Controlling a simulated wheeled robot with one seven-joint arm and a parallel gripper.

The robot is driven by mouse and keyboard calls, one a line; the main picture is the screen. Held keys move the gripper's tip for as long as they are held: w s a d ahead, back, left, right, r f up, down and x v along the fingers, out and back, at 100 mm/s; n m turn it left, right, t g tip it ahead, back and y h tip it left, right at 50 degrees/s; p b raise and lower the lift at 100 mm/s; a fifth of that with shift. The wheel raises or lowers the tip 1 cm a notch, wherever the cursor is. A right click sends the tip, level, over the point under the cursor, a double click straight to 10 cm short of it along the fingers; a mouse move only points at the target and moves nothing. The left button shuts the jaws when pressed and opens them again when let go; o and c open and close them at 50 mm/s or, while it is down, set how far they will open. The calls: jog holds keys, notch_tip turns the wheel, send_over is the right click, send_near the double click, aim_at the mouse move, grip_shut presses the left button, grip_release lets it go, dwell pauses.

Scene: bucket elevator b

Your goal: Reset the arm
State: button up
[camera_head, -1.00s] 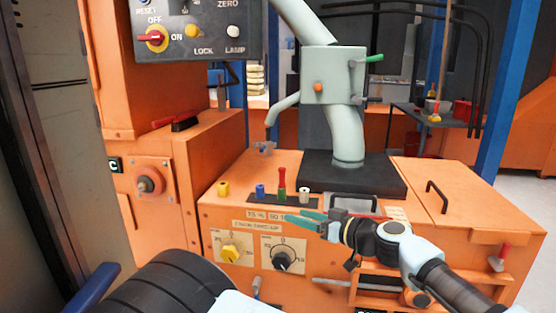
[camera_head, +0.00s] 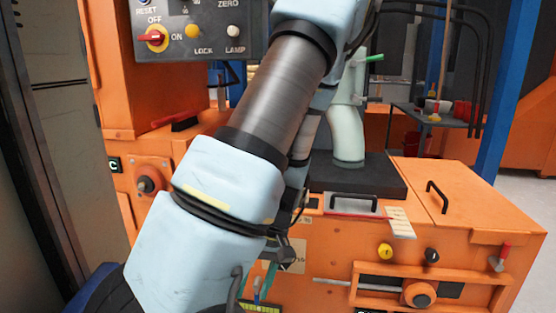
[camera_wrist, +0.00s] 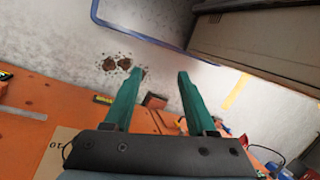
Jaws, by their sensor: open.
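My gripper (camera_wrist: 161,75) shows in the wrist view with its two teal fingers apart and nothing between them. Beyond the fingertips is a pale floor with dark stains. In the head view my arm is folded up across the middle of the picture, close to the camera. A bit of teal finger shows low behind it, and the rest of the gripper is hidden there. The orange machine (camera_head: 470,205) stands behind the arm.
The control panel (camera_head: 180,40) hangs at the upper left. A black handle (camera_head: 437,195) and a yellow knob (camera_head: 385,251) are on the orange machine at right. A grey cabinet (camera_head: 50,120) is close on the left. The arm hides much of the machine's top.

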jog(key=w+r+m+t+h+p, duration=0.1)
jog(key=r+m+t+p, duration=0.1)
jog(key=r+p, duration=1.3)
jog(key=w+a+r+m+t+h+p, duration=0.1)
jog(key=w+r+m+t+h+p, duration=0.1)
jog(key=r+p, duration=1.3)
notch_tip(320, 180, up, 14)
jog(key=shift+a+h+p, duration=0.15)
jog(key=shift+h+p, duration=0.15)
